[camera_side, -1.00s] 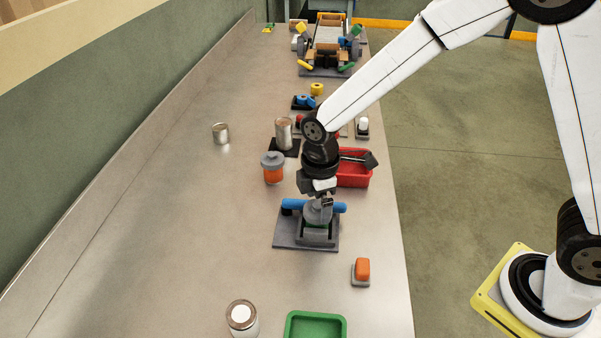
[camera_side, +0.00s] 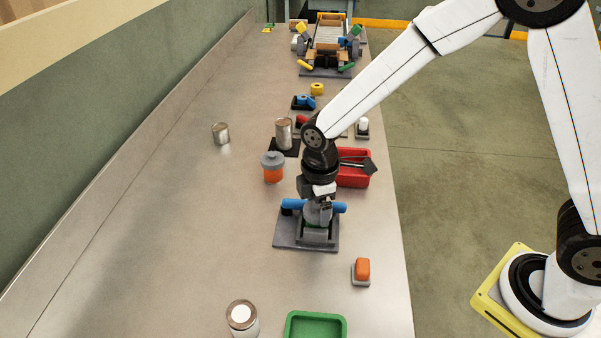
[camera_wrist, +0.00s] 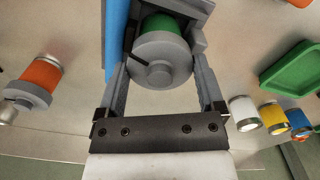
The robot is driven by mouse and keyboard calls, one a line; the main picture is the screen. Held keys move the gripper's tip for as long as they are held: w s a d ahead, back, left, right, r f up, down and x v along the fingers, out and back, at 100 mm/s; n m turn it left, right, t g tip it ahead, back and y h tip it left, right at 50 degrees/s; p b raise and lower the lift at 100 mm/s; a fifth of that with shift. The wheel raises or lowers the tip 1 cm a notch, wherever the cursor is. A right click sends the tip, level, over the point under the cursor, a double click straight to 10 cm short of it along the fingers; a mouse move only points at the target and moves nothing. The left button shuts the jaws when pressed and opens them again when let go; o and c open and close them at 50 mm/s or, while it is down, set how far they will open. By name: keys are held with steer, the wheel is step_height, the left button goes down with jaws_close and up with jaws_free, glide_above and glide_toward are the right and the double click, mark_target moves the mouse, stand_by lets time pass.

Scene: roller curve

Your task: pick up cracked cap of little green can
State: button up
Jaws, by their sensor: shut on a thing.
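The little green can (camera_wrist: 166,26) stands in a grey fixture (camera_side: 290,243) with a blue bar across it (camera_side: 296,204). Its round grey cap (camera_wrist: 160,62) has a raised knob and sits over the can's end in the wrist view. The fingers and wrist hide most of the can in the side view.
An orange can with a grey cap (camera_side: 272,173) stands behind to the left. A red tray (camera_side: 354,181) is behind to the right. An orange block on a grey base (camera_side: 361,270), a green tray (camera_side: 316,316) and a white-topped tin (camera_side: 242,318) are in front. The bench's left side is mostly clear.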

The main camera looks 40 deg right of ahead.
steer(key=shift+r, duration=0.15)
steer(key=shift+r, duration=0.9)
steer(key=s+d+r, duration=0.3)
steer(key=s+r, duration=0.8)
steer(key=s, duration=0.2)
steer(key=shift+s+d, duration=0.15)
steer(key=shift+s, duration=0.2)
steer(key=shift+r, duration=2)
